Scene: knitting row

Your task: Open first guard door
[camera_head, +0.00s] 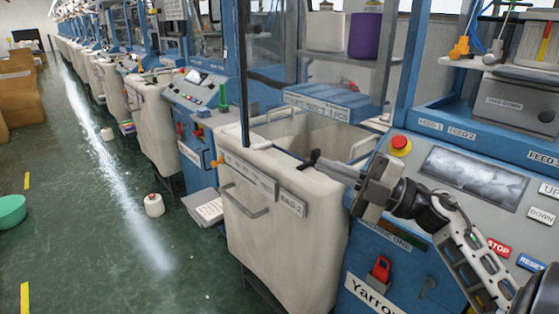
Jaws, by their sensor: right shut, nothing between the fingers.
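The guard door of the nearest machine appears to be a clear panel (268,45) with a thin dark-blue upright edge (241,80), above the white bin. How far it stands open I cannot tell. My right gripper (308,161) comes in from the lower right, its dark fingers pointing left. The fingers are shut and empty, near the bin's top front rim. Whether they touch the door's edge I cannot tell. My left gripper is not in view.
The white bin (280,245) with a grey handle stands under the machine. A control panel (470,180) with a red emergency knob (400,145) is beside my right arm. A white cone (153,205) and a green tub (12,211) stand on the floor. The aisle at left is mostly free.

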